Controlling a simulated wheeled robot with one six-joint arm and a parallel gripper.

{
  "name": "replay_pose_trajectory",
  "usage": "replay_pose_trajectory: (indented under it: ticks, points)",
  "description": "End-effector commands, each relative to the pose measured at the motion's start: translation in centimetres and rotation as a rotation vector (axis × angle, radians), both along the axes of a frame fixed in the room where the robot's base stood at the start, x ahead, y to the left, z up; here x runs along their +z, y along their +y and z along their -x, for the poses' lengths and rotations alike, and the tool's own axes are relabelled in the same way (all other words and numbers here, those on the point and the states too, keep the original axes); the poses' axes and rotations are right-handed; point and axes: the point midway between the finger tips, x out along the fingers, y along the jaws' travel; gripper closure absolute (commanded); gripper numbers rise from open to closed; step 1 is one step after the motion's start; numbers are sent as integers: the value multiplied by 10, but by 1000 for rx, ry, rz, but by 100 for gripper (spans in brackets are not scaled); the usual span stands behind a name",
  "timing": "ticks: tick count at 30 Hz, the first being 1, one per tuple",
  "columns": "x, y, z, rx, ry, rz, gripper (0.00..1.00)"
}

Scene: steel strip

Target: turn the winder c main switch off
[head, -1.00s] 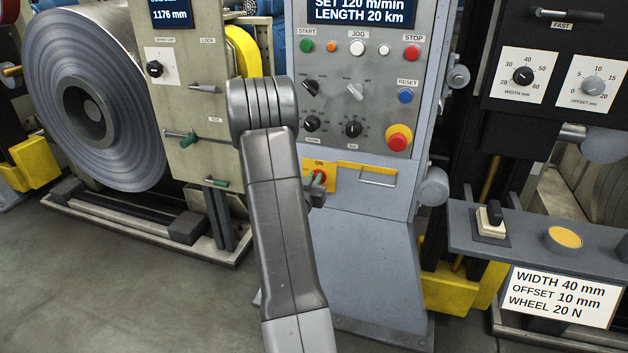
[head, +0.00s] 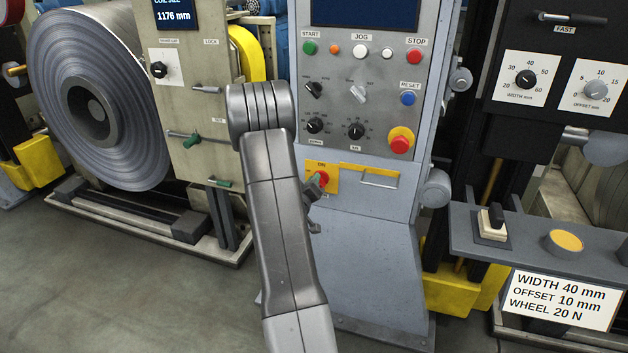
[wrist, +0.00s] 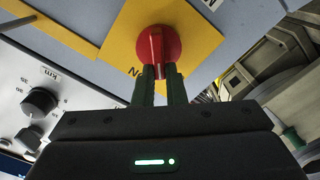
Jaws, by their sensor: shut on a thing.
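The main switch is a red rotary knob (head: 323,178) on a yellow plate (head: 334,171) marked ON, low on the grey console. In the head view my gripper (head: 315,184) is at the knob, partly hidden behind my arm. I cannot read a winder letter on the plate.
The console's display (head: 364,10) is blank. A red emergency button on a yellow collar (head: 400,140) and several knobs sit above the switch. A handle (head: 379,178) is to its right. A large steel coil (head: 95,105) stands at left.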

Motion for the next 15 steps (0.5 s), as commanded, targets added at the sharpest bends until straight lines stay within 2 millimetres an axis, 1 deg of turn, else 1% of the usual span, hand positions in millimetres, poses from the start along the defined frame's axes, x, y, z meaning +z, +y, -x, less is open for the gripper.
replay_pose_trajectory:
  ticks: [15]
  points:
    - [-6,6,-2,1,150,462,100]
